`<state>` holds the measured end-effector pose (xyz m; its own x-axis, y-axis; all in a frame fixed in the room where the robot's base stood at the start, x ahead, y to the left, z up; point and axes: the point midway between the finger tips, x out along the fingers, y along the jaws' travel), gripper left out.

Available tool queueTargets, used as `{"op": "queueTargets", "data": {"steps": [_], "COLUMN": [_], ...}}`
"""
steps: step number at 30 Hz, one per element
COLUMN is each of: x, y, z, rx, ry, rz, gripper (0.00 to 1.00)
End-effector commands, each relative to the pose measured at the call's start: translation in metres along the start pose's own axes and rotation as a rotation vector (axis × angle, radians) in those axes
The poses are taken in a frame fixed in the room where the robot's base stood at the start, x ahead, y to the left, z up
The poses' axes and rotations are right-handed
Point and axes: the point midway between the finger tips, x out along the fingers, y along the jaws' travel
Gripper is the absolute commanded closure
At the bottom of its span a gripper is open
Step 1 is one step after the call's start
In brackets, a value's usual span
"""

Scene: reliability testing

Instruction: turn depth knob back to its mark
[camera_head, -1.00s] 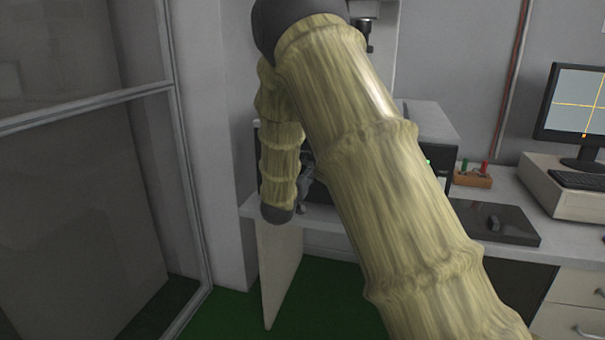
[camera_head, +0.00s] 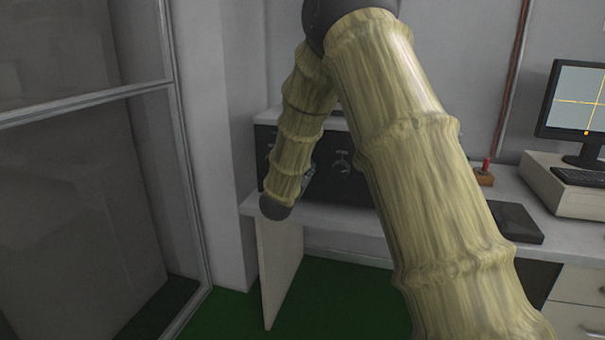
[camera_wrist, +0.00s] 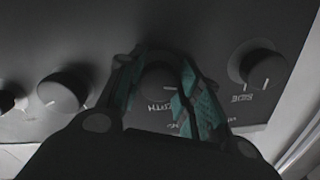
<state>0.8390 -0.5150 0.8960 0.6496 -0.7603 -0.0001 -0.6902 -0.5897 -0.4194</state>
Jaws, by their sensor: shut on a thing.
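In the wrist view a dark round knob (camera_wrist: 158,80) sits between the teal-lined fingers of my gripper (camera_wrist: 156,74), which is shut on it. The fingers hide the knob's sides. The label below it is upside down and partly covered; I cannot surely read it. In the head view the knobbed dark front of the instrument (camera_head: 362,186) shows on the bench behind my arm. My gripper (camera_head: 308,178) shows there only as a small grey part beside my forearm; its fingertips and the held knob are hidden.
In the wrist view another knob (camera_wrist: 257,65) with a white line stands close right of my fingers, and one (camera_wrist: 64,90) to the left. In the head view a dark flat pad (camera_head: 515,222), a red-topped peg (camera_head: 486,166) and a monitor (camera_head: 578,105) are to the right.

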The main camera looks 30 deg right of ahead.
Motion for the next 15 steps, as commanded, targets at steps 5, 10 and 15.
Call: {"op": "queueTargets", "data": {"steps": [5, 10, 15], "x": [0.0002, 0.0003, 0.0001], "y": [0.0017, 0.0015, 0.0008], "z": [0.0023, 0.0031, 0.0026], "rx": [0.171, 0.332, 0.494], "ry": [-0.001, -0.001, 0.000], "rz": [0.003, 0.003, 0.002], "gripper": [0.89, 0.89, 0.89]}}
